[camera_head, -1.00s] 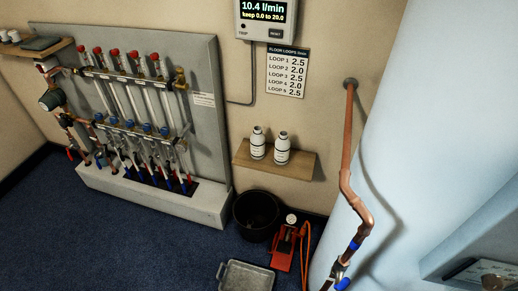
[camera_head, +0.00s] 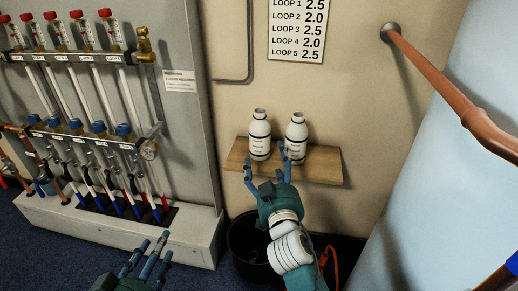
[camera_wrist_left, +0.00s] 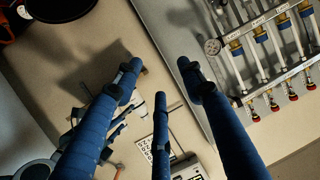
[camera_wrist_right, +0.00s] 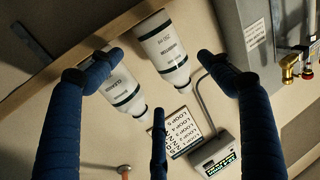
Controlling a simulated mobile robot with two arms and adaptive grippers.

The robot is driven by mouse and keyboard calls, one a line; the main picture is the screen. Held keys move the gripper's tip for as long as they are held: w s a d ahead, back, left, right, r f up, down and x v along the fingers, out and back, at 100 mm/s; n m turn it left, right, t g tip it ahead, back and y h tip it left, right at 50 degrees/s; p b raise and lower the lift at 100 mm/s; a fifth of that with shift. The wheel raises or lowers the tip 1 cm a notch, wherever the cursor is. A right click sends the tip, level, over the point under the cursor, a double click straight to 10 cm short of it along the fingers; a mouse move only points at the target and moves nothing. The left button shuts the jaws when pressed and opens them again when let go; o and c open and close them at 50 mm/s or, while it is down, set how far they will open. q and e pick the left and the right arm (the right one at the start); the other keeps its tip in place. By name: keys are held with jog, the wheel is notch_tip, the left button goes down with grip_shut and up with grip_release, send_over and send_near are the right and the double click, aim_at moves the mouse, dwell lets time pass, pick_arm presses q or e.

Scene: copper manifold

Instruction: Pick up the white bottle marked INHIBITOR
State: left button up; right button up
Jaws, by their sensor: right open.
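The other bottle (camera_head: 296,137) has a label that seems to read CLEANER (camera_wrist_right: 122,85). My right gripper (camera_head: 267,162) is open in front of the shelf, its fingers spread just before the bottles. I cannot tell whether it touches either. My left gripper (camera_head: 147,252) is open and empty, low in front of the manifold.
The manifold board (camera_head: 180,130) with pipes and valves stands at the left above a pale plinth (camera_head: 190,240). A black bucket (camera_head: 240,245) is on the floor below the shelf. A copper pipe (camera_head: 440,80) and a large white cylinder (camera_head: 420,170) are at the right.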

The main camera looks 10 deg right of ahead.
aim_at(265, 143)
jog(key=w, duration=0.6)
jog(key=shift+d+b, duration=0.2)
jog(key=shift+b, duration=0.15)
jog(key=shift+w+d, duration=0.1)
jog(key=shift+w, duration=0.4)
jog(key=w, duration=0.1)
jog(key=w+b, duration=0.1)
jog(key=w, duration=0.2)
jog(key=shift+w+d+r, duration=0.1)
jog(key=shift+w+d, duration=0.15)
jog(key=shift+w, duration=0.1)
pick_arm(q)
notch_tip(265, 143, up, 11)
jog(key=w+d+t+h, duration=0.1)
jog(key=w+d+t, duration=0.1)
jog(key=t, duration=0.3)
jog(key=shift+w+h, duration=0.3)
jog(key=shift+h, duration=0.1)
pick_arm(e)
jog(key=c, duration=1)
